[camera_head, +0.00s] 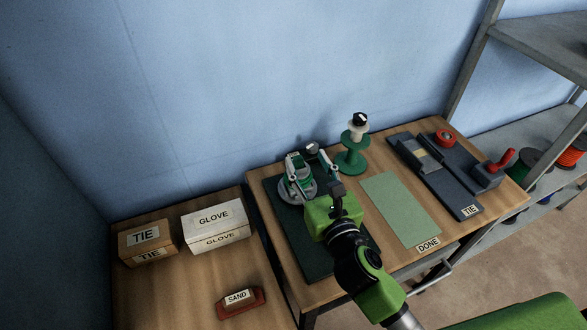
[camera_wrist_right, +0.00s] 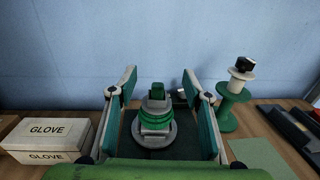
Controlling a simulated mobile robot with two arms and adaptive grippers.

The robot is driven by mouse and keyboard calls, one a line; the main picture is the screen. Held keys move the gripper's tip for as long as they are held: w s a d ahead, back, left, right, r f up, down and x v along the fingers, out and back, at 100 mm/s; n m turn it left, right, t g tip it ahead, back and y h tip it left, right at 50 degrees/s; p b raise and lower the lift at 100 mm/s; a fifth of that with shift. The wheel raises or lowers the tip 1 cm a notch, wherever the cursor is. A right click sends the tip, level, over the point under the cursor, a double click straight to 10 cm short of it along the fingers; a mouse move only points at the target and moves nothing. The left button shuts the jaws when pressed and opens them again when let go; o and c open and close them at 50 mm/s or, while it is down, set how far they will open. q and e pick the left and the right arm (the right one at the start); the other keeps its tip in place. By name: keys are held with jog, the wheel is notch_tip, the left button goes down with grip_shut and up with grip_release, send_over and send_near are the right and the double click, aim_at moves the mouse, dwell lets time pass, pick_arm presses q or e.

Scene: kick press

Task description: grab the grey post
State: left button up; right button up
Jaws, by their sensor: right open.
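The grey post (camera_wrist_right: 155,122) stands upright on a round grey base, with green rings around it and a green piece at its top. In the head view the round grey base (camera_head: 291,192) shows on the dark green mat, partly hidden by my right gripper (camera_head: 308,160). In the wrist view my right gripper (camera_wrist_right: 158,92) is open, with one finger on each side of the post. Gaps show between the post and both fingers. My left gripper is not in view.
A green spool stand (camera_head: 352,160) with a white and black top stands close right of the gripper. A pale green DONE mat (camera_head: 400,205) lies bare. A TIE fixture (camera_head: 440,175) is farther right. GLOVE (camera_head: 216,227) and TIE (camera_head: 147,243) boxes and a SAND block (camera_head: 240,304) are left.

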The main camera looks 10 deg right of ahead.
aim_at(301, 170)
jog(key=f, duration=0.2)
jog(key=s+f+b, duration=0.1)
jog(key=f, duration=0.2)
jog(key=f+b, duration=0.1)
jog(key=f, duration=0.1)
jog(key=shift+s+f, duration=0.15)
jog(key=shift+w+a+r, duration=0.1)
jog(key=shift+w+r, duration=0.3)
jog(key=shift+w, duration=0.4)
jog(key=shift+w+p, duration=0.35)
jog(key=shift+w, duration=0.6)
jog(key=w, duration=0.3)
jog(key=shift+w+a+p, duration=0.25)
jog(key=shift+w+p, duration=0.05)
jog(key=shift+w+f, duration=0.1)
jog(key=shift+w, duration=0.3)
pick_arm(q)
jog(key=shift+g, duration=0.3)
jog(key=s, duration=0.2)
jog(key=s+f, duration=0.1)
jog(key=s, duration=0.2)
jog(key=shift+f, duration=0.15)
pick_arm(e)
jog(key=shift+s, duration=0.1)
jog(key=shift+c, duration=0.3)
